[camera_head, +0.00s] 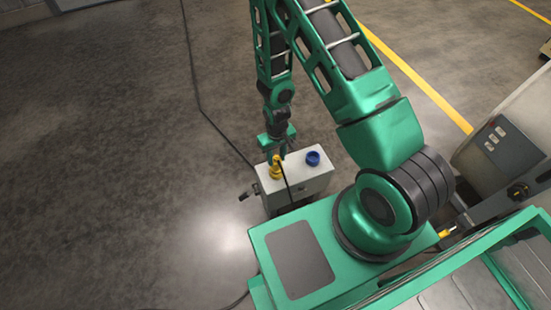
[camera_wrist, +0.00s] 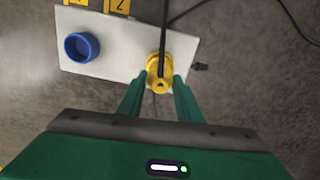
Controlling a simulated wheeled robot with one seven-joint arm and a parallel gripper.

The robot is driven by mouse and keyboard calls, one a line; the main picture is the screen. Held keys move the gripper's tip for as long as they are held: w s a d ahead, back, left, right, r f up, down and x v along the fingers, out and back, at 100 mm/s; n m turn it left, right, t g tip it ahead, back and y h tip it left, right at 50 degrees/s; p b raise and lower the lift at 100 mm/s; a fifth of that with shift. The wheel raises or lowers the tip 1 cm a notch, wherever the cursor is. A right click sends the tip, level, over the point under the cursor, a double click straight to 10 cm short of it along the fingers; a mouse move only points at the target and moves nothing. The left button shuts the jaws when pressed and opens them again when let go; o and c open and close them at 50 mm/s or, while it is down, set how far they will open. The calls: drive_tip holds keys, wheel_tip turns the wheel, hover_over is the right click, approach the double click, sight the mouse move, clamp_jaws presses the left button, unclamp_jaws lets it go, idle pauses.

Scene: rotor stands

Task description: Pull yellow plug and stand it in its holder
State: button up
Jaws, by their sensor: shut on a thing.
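The yellow plug (camera_wrist: 153,80) is between the two fingers of my gripper (camera_wrist: 159,92) in the wrist view, with a black cable running from it. In the head view the yellow plug (camera_head: 276,168) is at the left end of the top of a white box (camera_head: 298,181), with my gripper (camera_head: 276,157) over it. My gripper is shut on the plug. Whether the plug is seated in a socket or stands above the box top is hard to tell. A blue round piece (camera_head: 313,158) is at the other end of the box top; it also shows in the wrist view (camera_wrist: 82,47).
Yellow labels (camera_wrist: 118,7) marked with numbers are at the box's edge. A dark connector (camera_head: 244,196) sticks out at the box's left. A black cable (camera_head: 209,115) lies on the floor. A grey cabinet (camera_head: 505,150) stands at right.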

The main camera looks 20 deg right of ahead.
drive_tip(key=shift+r, duration=3.1)
